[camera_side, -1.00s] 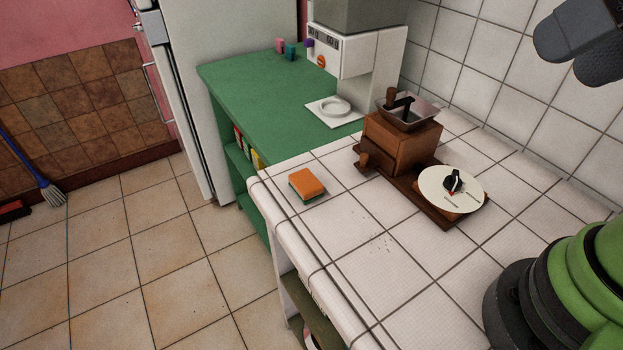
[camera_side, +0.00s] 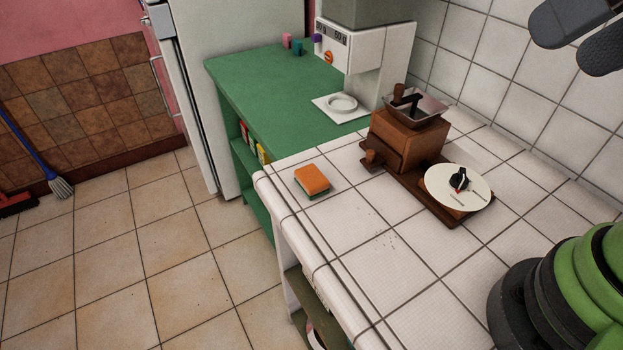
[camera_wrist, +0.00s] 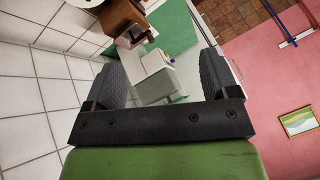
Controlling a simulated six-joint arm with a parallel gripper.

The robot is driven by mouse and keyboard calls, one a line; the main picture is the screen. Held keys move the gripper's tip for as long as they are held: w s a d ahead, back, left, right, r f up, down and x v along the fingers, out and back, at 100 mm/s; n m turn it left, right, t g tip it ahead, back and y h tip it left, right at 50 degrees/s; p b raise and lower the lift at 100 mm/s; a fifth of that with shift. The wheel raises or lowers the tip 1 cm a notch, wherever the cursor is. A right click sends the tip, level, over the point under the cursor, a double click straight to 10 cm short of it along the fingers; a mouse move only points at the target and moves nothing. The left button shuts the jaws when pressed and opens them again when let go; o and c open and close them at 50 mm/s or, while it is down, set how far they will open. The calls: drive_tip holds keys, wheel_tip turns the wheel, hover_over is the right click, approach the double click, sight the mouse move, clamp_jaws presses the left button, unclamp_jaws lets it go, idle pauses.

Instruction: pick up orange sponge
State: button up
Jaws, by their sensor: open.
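The orange sponge (camera_side: 312,179) has a dark green underside. It lies flat on the white tiled counter (camera_side: 345,225), near its left edge, in the side view. I do not see it in the wrist view. My gripper (camera_side: 568,46) shows only in part at the upper right of the side view, high above the counter and well apart from the sponge. In the wrist view its two dark fingers (camera_wrist: 160,62) stand wide apart with nothing held between them.
A wooden grinder (camera_side: 405,140) stands on a board behind and right of the sponge, with a round white dial (camera_side: 458,187) beside it. A white machine (camera_side: 365,60) stands on the green shelf unit (camera_side: 265,95). Bare tiles surround the sponge.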

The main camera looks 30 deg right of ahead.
drive_tip(key=w+a+g, duration=0.2)
drive_tip(key=w, duration=0.6)
drive_tip(key=n+g+h, duration=0.2)
drive_tip(key=n+h, duration=0.1)
drive_tip(key=h, duration=0.1)
hover_over(311, 176)
drive_tip(key=s, duration=0.1)
drive_tip(key=f, duration=2.5)
drive_tip(key=shift+s+a, duration=0.2)
drive_tip(key=shift+a+x, duration=0.15)
drive_tip(key=shift+x, duration=1.3)
drive_tip(key=shift+a+x, duration=0.2)
drive_tip(key=shift+x, duration=1.25)
drive_tip(key=c, duration=1.1)
wheel_tip(311, 176, up, 10)
drive_tip(key=shift+f, duration=0.1)
